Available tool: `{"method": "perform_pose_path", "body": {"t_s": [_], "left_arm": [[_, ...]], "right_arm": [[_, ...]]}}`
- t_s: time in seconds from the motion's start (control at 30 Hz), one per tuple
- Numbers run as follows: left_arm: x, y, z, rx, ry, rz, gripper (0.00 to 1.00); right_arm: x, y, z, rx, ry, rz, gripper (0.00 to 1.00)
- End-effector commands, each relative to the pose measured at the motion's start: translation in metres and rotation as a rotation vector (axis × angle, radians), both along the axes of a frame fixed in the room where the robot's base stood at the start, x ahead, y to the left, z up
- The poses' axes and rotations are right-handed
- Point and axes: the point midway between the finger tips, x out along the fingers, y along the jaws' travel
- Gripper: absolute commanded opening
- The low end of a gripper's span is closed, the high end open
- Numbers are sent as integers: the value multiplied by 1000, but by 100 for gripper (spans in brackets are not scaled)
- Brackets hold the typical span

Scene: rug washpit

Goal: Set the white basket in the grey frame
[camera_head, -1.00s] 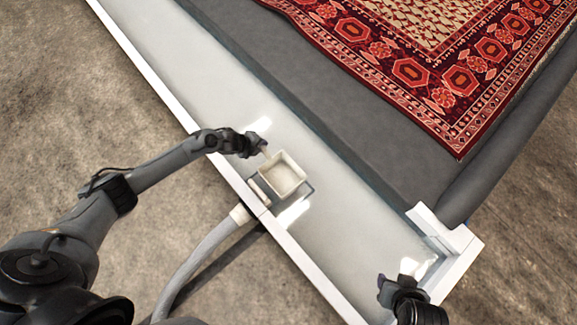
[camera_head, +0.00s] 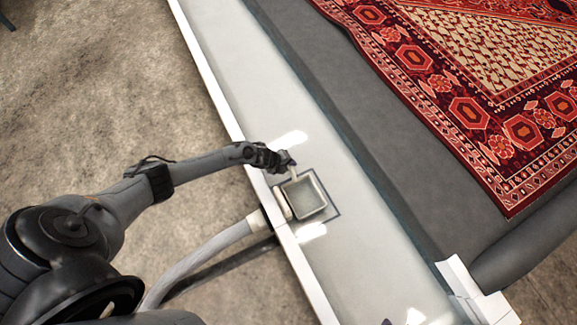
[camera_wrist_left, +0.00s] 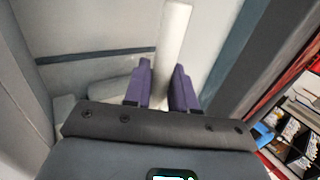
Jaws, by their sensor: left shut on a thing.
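The small white square basket (camera_head: 293,199) is at the pit's near wall in the head view. My left gripper (camera_head: 291,165) is shut on its upper edge, and in the wrist view a pale strip of the basket (camera_wrist_left: 174,45) stands between my purple fingers (camera_wrist_left: 160,85). The grey frame (camera_head: 337,209) shows as a thin dark outline on the pit floor, past the basket's right side. The basket covers the rest of it. I cannot tell whether the basket rests on the floor or hangs just above it. Only a dark tip of my right gripper (camera_head: 386,321) shows at the bottom edge.
A pale hose (camera_head: 205,253) meets the pit's white wall (camera_head: 297,265) beside the basket. A grey raised platform (camera_head: 385,180) with a red patterned rug (camera_head: 480,95) lies to the right. The pit floor above and below the basket is clear.

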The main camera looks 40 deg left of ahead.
Motion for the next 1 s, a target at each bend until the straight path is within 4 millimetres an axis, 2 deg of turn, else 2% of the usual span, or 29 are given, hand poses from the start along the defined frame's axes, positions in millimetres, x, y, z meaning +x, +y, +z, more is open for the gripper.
{"method": "perform_pose_path", "body": {"t_s": [0.37,0.4,0.53,0.83,1.0], "left_arm": [[1,0,-3,-1,-2,0,0],[0,0,-2,0,-1,0,30],[0,0,-2,0,-1,0,50],[0,0,-1,0,-1,0,51],[-4,1,9,1,0,-1,51]], "right_arm": [[0,0,-3,0,0,1,43],[0,0,-2,0,0,1,43],[0,1,-2,2,0,-1,43],[0,2,-1,8,0,-4,43],[0,2,9,8,0,-5,43]]}}
